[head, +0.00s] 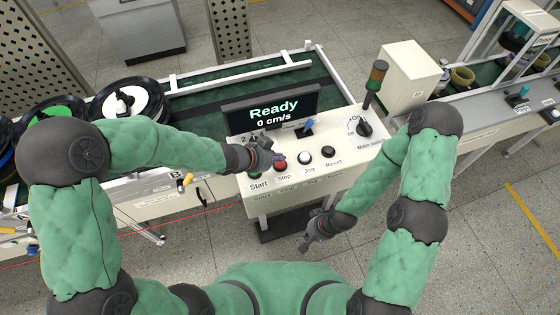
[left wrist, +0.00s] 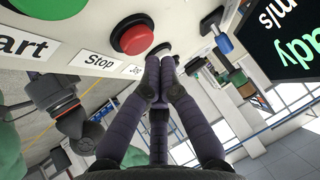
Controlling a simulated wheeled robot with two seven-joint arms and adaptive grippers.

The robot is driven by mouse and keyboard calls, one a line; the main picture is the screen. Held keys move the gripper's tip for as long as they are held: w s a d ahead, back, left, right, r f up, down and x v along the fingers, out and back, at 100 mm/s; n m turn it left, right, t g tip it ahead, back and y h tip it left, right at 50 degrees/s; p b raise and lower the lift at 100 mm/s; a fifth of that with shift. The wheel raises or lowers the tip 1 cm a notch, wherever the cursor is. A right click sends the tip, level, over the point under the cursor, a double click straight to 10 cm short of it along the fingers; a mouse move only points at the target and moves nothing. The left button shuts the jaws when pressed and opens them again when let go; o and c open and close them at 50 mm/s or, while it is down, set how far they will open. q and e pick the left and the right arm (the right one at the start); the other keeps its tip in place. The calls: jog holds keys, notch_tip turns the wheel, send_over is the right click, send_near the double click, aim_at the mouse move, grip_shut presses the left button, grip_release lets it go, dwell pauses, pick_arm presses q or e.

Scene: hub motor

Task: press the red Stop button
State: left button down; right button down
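The red Stop button (head: 280,166) is a round cap on the white control panel, above the label "Stop", partly hidden by my left gripper in the head view. In the left wrist view the red button (left wrist: 133,37) shows clearly at the top. My left gripper (head: 277,158) is over the panel beside the button. Its fingers (left wrist: 158,75) are together with nothing between them, their tips just below and right of the red cap in that view; I cannot tell if they touch it. My right gripper (head: 309,242) hangs low in front of the panel, too small to read.
A blue-handled lever (head: 308,125), a screen reading "Ready" (head: 272,110) and a black rotary knob (head: 364,128) stand behind.

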aim_at(277, 164)
pick_arm(q)
notch_tip(277, 164, up, 5)
jog(key=p, duration=0.5)
jog(key=shift+r, duration=0.1)
dwell(0.3)
dwell(0.5)
